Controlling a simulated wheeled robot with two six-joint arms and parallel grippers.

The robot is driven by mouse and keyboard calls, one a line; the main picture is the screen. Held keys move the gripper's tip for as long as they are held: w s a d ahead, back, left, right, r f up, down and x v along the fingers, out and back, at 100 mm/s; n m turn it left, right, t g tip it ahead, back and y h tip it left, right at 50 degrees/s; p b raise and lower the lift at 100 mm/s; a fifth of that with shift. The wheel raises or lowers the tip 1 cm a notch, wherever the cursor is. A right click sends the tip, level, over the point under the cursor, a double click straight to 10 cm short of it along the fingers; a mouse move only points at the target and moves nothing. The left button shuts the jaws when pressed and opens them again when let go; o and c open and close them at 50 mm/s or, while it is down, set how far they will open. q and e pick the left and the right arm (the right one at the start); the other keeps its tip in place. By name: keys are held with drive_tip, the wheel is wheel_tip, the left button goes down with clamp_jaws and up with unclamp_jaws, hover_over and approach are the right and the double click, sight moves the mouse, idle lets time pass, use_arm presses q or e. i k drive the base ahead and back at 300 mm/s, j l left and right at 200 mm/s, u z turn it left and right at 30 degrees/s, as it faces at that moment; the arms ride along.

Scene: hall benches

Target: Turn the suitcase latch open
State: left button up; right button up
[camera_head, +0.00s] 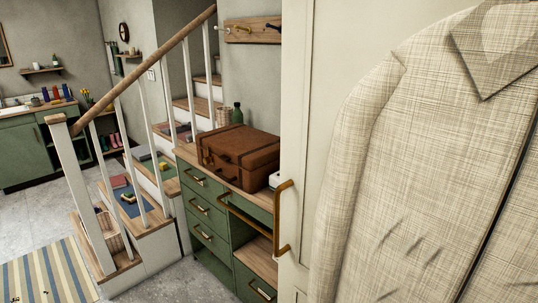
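A brown leather suitcase (238,152) lies flat and closed on the wooden top of a green drawer cabinet (209,213). Its front faces left and toward me, with a dark handle and small fittings that are too small to read clearly. I cannot tell how the latch is set. Neither of my grippers is in view.
A cream door (296,130) with a brass handle (283,215) and a checked jacket (420,160) fill the right side. Stairs (180,130) with a railing rise behind the cabinet. A green bottle (238,114) stands behind the suitcase. The floor at front left is partly covered by a striped rug (48,275).

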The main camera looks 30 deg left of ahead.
sight(207, 159)
drive_tip(key=j+z, duration=0.25)
drive_tip(key=j, duration=0.35)
drive_tip(key=j+z, duration=0.2)
drive_tip(key=j, duration=0.45)
drive_tip(key=j+z, duration=0.25)
drive_tip(key=j, duration=0.4)
drive_tip(key=k+j+z, duration=0.2)
drive_tip(key=j, duration=0.4)
drive_tip(key=i, duration=0.05)
